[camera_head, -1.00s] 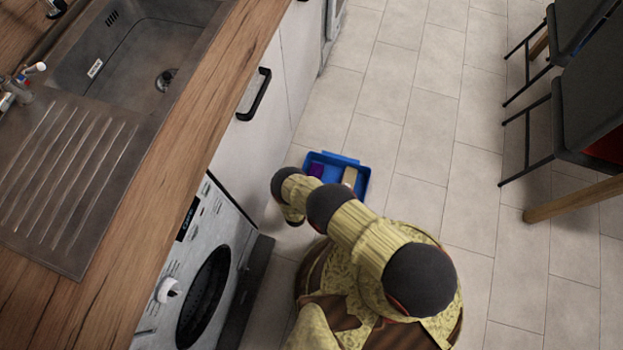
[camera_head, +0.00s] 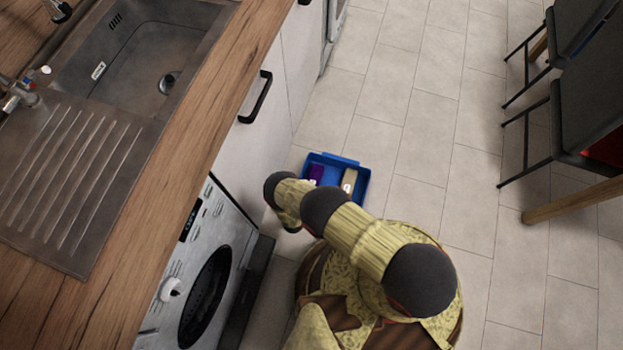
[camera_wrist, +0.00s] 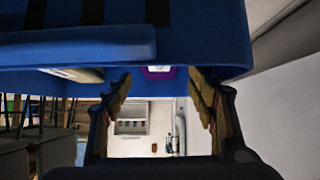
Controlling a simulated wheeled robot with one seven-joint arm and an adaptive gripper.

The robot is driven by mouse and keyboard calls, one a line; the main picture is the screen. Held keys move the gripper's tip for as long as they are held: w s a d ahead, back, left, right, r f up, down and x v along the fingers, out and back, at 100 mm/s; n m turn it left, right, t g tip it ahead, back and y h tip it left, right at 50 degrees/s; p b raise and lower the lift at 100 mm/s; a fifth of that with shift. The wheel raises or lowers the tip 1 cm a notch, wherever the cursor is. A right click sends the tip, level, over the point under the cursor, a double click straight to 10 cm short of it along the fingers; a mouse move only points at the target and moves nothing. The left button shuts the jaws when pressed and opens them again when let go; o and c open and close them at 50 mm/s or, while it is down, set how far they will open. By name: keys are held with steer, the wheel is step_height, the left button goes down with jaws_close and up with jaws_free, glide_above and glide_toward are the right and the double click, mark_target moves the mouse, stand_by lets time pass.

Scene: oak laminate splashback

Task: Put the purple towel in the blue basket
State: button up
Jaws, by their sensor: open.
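The blue basket (camera_head: 357,192) stands on the floor by the cabinet, and its blue wall fills the upper part of the wrist view (camera_wrist: 210,35). The purple towel (camera_head: 316,173) shows as a small patch inside the basket at its left side. A small purple patch with a pale middle (camera_wrist: 158,72) shows beside the basket's edge in the wrist view. My gripper (camera_wrist: 159,78) is open, its two fingers apart with nothing held between them. It is close to the basket; contact cannot be told. My arm hides the gripper and the basket's near-left part in the head view.
A beige item (camera_head: 349,181) lies in the basket's right side. The washing machine (camera_head: 205,265) and white cabinet (camera_head: 262,125) stand at the left under the wooden counter (camera_head: 190,140). Dark chairs (camera_head: 590,110) stand at the right. The tiled floor (camera_head: 420,130) beyond the basket is clear.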

steer(key=p+v, duration=0.2)
steer(key=v, duration=0.6)
steer(key=shift+s+r, duration=0.15)
steer(key=shift+r, duration=0.05)
steer(key=shift+s, duration=0.1)
